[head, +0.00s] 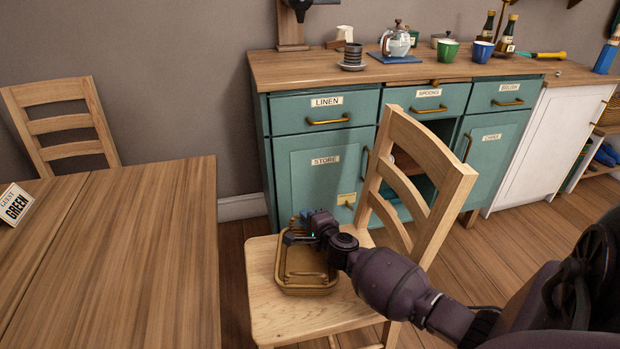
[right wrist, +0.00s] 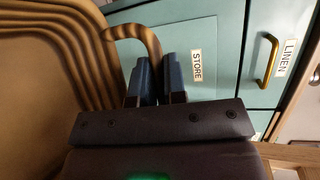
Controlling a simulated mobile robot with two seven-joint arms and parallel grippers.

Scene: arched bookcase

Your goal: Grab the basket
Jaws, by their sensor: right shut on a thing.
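The tan, ribbed basket (head: 305,284) rests on the seat of a wooden chair (head: 285,318) in the head view. My right gripper (head: 298,228) is at the basket's far side, with its arm coming in from the right. In the right wrist view the basket (right wrist: 38,95) fills the left side, and its curved handle (right wrist: 135,35) runs down to the fingers of my right gripper (right wrist: 160,80). The fingers are shut on the handle, and their tips partly hide it. My left gripper is not in view.
The chair's backrest (head: 425,165) rises close beside my right arm. A teal cabinet (head: 320,170) stands behind, with a kettle (head: 396,40) and mugs on top.

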